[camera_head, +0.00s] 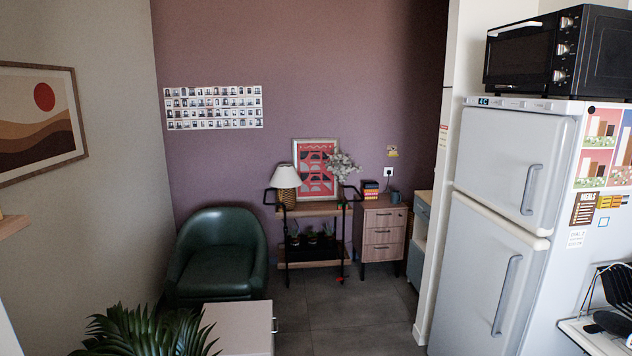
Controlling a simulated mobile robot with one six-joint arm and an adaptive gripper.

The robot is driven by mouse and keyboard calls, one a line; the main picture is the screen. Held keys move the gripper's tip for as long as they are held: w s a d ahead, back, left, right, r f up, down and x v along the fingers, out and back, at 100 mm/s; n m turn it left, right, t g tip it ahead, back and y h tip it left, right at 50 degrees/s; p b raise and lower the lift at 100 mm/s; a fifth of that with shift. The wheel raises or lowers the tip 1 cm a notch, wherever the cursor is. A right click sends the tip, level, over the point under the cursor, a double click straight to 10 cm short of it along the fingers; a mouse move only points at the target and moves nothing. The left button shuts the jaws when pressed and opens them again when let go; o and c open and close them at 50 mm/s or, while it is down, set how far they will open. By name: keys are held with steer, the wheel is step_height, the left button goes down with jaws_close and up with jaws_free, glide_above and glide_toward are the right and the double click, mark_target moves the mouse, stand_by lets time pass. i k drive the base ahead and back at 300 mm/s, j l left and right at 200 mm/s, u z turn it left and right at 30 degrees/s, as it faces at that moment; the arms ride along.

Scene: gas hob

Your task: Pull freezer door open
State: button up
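A white fridge-freezer stands at the right. Its smaller upper door (507,162) looks shut and has a grey vertical bar handle (531,189) near its right edge. Its larger lower door (485,276) also looks shut and has a longer grey handle (506,295). A small display (484,101) is lit on the top edge. The picture does not label which door is the freezer. My gripper is not in view.
A black oven (557,52) sits on top of the fridge. A white surface with black items (612,318) is at the lower right. A plant (142,333), low white cabinet (240,328) and green armchair (218,257) stand left. Grey floor (355,312) is clear in the middle.

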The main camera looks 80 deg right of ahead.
mark_target(515, 164)
steer(key=z, duration=3.6)
